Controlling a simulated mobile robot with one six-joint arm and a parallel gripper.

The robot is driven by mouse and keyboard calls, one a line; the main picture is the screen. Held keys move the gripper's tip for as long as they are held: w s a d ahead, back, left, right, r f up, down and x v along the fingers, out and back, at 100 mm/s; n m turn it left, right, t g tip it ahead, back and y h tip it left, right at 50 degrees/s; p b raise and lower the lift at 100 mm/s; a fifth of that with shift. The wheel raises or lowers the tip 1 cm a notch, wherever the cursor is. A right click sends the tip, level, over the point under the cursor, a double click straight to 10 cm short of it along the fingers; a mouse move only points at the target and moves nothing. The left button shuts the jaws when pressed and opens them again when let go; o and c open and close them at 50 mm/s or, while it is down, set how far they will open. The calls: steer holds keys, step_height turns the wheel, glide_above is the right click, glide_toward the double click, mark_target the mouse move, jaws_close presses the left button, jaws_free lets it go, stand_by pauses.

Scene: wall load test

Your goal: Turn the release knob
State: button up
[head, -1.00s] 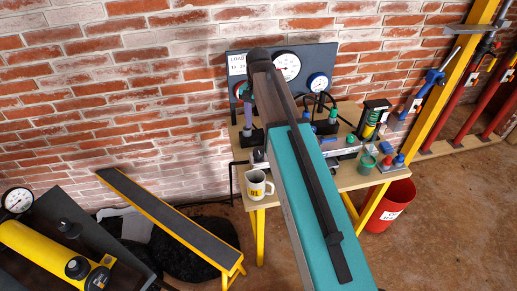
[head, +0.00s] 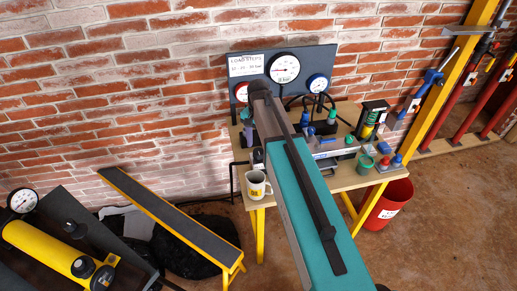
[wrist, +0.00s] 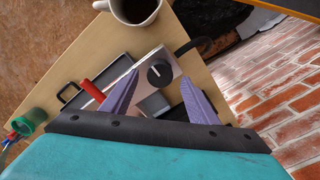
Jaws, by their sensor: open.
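The release knob (wrist: 160,72) is a round black knob with a white pointer mark, on a silver plate (wrist: 142,84) in the wrist view. My gripper (wrist: 160,77) has two purple fingers, spread open. In that view the knob shows between the fingertips, and I cannot tell how far below them it lies. Nothing is held. In the head view my dark and teal arm reaches over the wooden bench (head: 342,180) and hides most of the gripper; I cannot make out the knob there.
A white mug (head: 256,185) stands at the bench's front edge, near the knob in the wrist view (wrist: 136,8). A red handle (wrist: 92,90) lies beside the left finger. A gauge panel (head: 325,62) stands behind. A green cup (head: 364,164) is at right.

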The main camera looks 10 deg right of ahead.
mark_target(259, 151)
steer(key=shift+f+p, duration=0.4)
steer(key=shift+f, duration=1.2)
steer(key=c, duration=1)
steer(key=shift+c, duration=0.2)
